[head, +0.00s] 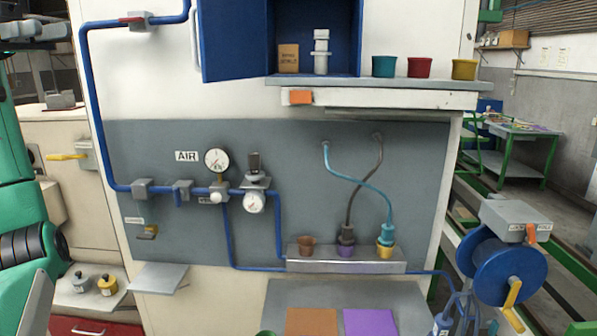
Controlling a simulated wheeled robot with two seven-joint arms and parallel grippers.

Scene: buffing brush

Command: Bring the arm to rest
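My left arm (22,185) comes in along the left edge, with a green shell and a dark ribbed joint. It is partly cut off by the frame. Grey parts that look like my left gripper (38,31) show at the top left, level with the upper blue pipe and apart from it. Its fingertips are not clear, so I cannot tell if it is open or shut. I see nothing held there. My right gripper is not in view.
A grey panel (300,190) carries blue pipes and gauges. A shelf (390,98) with cups sticks out above, below an open blue cabinet door (235,40). A lower ledge (345,266) holds cups, two with hoses. A blue hose reel (508,272) stands at right.

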